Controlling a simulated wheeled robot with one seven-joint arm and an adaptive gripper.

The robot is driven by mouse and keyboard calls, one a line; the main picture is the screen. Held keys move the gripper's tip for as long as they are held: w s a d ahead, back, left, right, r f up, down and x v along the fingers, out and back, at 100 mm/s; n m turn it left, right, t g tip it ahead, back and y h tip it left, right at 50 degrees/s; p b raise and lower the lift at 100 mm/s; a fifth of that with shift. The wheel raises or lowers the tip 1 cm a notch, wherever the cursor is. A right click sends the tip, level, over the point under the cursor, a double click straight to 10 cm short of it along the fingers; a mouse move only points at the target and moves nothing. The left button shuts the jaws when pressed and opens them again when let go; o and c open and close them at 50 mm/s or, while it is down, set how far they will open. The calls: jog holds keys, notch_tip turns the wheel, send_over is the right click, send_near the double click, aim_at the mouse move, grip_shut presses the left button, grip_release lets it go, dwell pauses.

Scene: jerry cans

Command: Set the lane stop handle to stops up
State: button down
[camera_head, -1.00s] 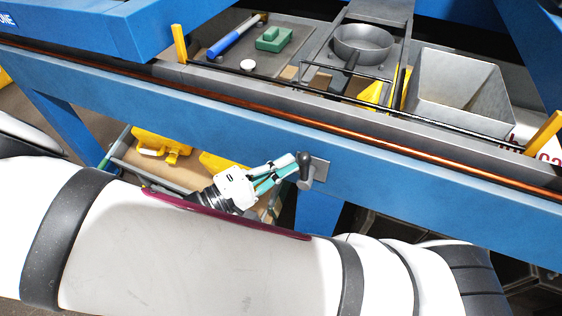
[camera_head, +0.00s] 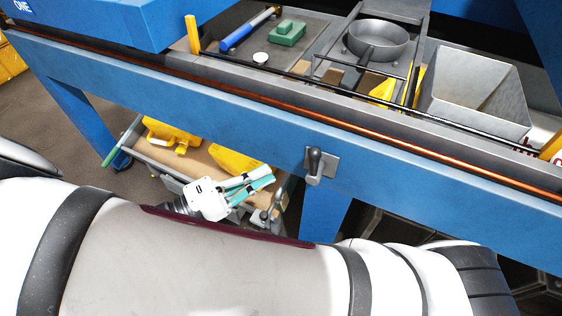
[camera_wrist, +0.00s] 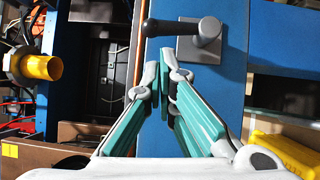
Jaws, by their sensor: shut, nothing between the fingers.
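The lane stop handle (camera_head: 314,166) is a dark lever on a small grey plate on the front of the blue beam (camera_head: 420,190). It stands across the beam's length in the camera_head view. In the camera_wrist view its black knob (camera_wrist: 150,28) points left from the pivot on the grey plate (camera_wrist: 186,46). My gripper (camera_head: 270,176) has teal-padded fingers and is shut and empty. It is apart from the handle, to its left and slightly lower in the camera_head view. In the camera_wrist view my fingertips (camera_wrist: 163,72) lie below the knob and plate.
Yellow jerry cans (camera_head: 238,160) lie in a cart below the beam, behind my gripper. Above the beam are a grey pan (camera_head: 378,40), a metal hopper (camera_head: 470,88), a green block (camera_head: 288,33) and a copper-coloured rail (camera_head: 255,106). A blue leg (camera_head: 322,212) stands below the handle.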

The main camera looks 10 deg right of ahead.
jog(key=shift+v, duration=2.1)
jog(key=s+d+r+m+g+y+p, duration=0.2)
jog(key=d+r+m+g+y, duration=0.1)
jog(key=d+r+g+y, duration=0.75)
jog(key=s+d+r+t+y+p, duration=0.1)
jog(key=s+d+r+t+y, duration=0.2)
jog(key=r, duration=0.3)
jog(key=s+d+r+m+t+y+p, duration=0.1)
jog(key=s+d+r+t+y, duration=0.3)
jog(key=s+d+r+t, duration=0.2)
jog(key=shift+s+d+r+p, duration=0.3)
jog(key=shift+r+p, duration=0.1)
jog(key=shift+r, duration=0.1)
